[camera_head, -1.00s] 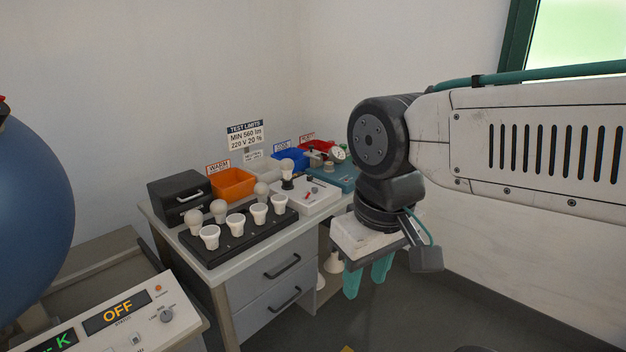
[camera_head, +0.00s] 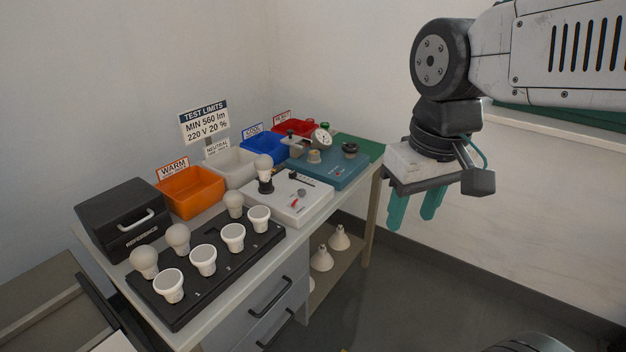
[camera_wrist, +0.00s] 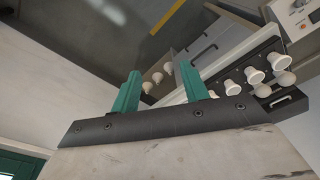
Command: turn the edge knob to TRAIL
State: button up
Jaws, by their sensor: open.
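My gripper (camera_head: 412,213) is open and empty, hanging fingers down to the right of the bench, apart from everything. Its two teal fingers also show in the wrist view (camera_wrist: 159,72). I cannot tell which control is the edge knob; no TRAIL marking is legible. A white box (camera_head: 312,207) on the bench has a small red control (camera_head: 296,205). Behind it a teal box (camera_head: 325,174) has a dark round knob (camera_head: 349,148). A pale control panel (camera_wrist: 303,20) with a knob shows at the top right of the wrist view.
Bulbs stand on a lower shelf (camera_head: 335,270). Floor right of the bench is clear.

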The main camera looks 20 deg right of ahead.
jog(key=w+r+n, duration=0.1)
jog(key=w+n, duration=0.1)
jog(key=w, duration=1.5)
jog(key=n+g, duration=0.1)
jog(key=n, duration=0.2)
send_over(302, 190)
notch_tip(302, 190, down, 16)
notch_tip(302, 190, down, 8)
jog(key=shift+a+f, duration=0.1)
jog(key=shift+f, duration=0.35)
grip_shut()
